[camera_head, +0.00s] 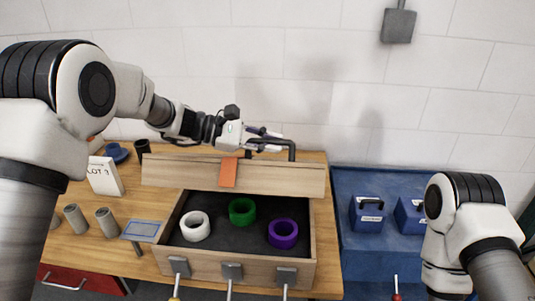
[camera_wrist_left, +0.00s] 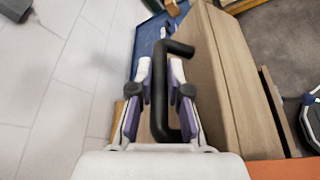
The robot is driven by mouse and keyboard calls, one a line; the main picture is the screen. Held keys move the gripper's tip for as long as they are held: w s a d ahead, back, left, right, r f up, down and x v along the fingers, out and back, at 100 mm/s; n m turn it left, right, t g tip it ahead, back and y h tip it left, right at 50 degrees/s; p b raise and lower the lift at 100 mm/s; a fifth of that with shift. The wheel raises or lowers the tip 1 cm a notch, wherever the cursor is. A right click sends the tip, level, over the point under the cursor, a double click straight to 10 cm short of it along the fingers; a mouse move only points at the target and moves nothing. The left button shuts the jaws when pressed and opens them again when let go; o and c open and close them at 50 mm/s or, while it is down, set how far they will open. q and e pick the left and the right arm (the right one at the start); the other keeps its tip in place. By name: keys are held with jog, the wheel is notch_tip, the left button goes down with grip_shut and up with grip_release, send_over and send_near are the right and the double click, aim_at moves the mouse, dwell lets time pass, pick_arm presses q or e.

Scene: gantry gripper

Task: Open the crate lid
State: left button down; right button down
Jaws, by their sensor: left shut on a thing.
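The wooden crate (camera_head: 235,268) stands on the table with its front part uncovered. White (camera_head: 195,227), green (camera_head: 242,211) and purple (camera_head: 283,234) rings lie on its dark floor. The wooden lid (camera_head: 285,179) is raised at the crate's back, tilted up, with an orange strip (camera_head: 229,172) over it. A black bar handle (camera_head: 291,150) is on the lid. My left gripper (camera_head: 265,140) is shut on this handle; in the left wrist view the handle (camera_wrist_left: 160,95) runs between the fingers, beside the lid (camera_wrist_left: 235,80). My right arm shows, but its gripper is out of view.
A lot sign (camera_head: 105,176), grey cylinders (camera_head: 106,222), a blue cup (camera_head: 115,152) and a dark cup (camera_head: 142,147) stand left of the crate. Blue boxes (camera_head: 368,214) stand on a blue surface (camera_head: 365,185) at right. The tiled wall rises behind the table.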

pick_arm(q)
jog(key=shift+w+r, duration=0.25)
jog(key=shift+w, duration=0.15)
jog(key=c, duration=1.3)
grip_release()
jog(key=shift+o, duration=0.8)
jog(key=shift+d, duration=0.25)
jog(key=v, duration=1.2)
jog(key=shift+a+f, duration=0.1)
jog(key=shift+a, duration=0.05)
jog(key=shift+w, duration=0.1)
jog(key=shift+d, duration=0.2)
